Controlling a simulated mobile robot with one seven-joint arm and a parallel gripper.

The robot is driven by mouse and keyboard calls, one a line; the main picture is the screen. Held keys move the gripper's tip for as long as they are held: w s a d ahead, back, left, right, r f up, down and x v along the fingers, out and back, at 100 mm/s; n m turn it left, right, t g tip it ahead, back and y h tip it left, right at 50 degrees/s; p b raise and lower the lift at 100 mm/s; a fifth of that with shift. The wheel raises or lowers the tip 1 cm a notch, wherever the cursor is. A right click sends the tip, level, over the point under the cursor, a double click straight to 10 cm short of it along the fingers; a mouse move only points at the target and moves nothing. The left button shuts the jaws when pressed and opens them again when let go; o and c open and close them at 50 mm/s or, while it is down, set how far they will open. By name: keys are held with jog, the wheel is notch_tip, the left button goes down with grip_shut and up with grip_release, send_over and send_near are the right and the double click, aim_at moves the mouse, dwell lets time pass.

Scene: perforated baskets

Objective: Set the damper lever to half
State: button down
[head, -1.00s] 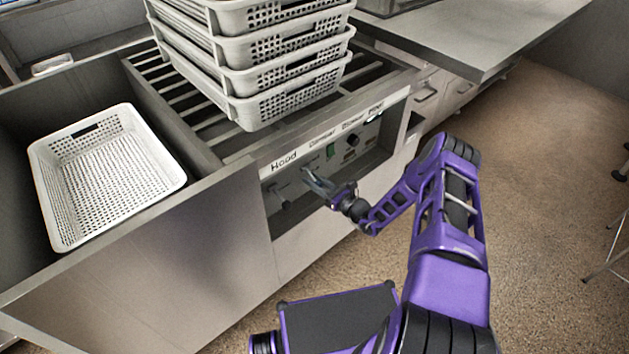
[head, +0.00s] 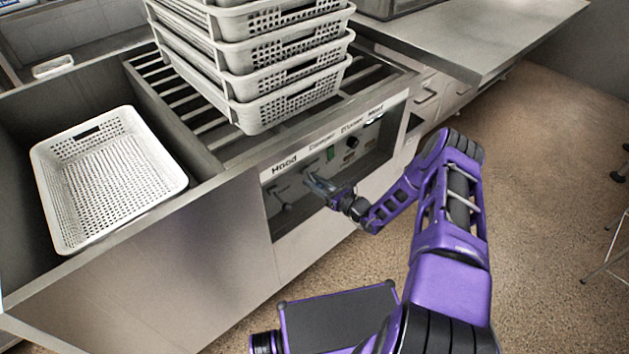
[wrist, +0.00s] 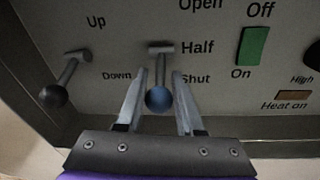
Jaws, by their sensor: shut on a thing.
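The damper lever (wrist: 158,98) has a blue ball knob and hangs down from its pivot in the wrist view. The Open, Half and Shut labels are to its right; the pivot is level with Half and the knob sits lower than Shut. My gripper (wrist: 159,72) has one finger on each side of the lever and is shut on it, though small gaps seem to show beside the knob. In the head view my gripper (head: 312,182) is at the control panel (head: 358,160), hiding most of the lever.
A second lever (wrist: 53,95) with a black knob is close on the left, by Up and Down labels. A green switch (wrist: 253,45) and a dark knob are on the right. Stacked baskets (head: 290,103) stand above the panel; another basket (head: 72,240) sits in the left basin.

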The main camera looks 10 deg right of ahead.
jog(key=p, duration=0.1)
jog(key=r+g+h+p, duration=0.1)
jog(key=shift+s+d+r+g+p, duration=0.1)
jog(key=shift+s+r+g+p, duration=0.05)
jog(key=shift+r+g+p, duration=0.15)
jog(key=shift+r+g+h+p, duration=0.25)
jog(key=shift+g+h+p, duration=0.65)
jog(key=shift+g+p, duration=0.35)
jog(key=shift+s, duration=0.1)
jog(key=c, duration=0.5)
grip_release()
jog(key=shift+c, duration=0.2)
jog(key=shift+m, duration=0.3)
jog(key=shift+d, duration=0.1)
jog(key=p+v, duration=0.1)
jog(key=v, duration=1.6)
jog(key=shift+r, duration=0.15)
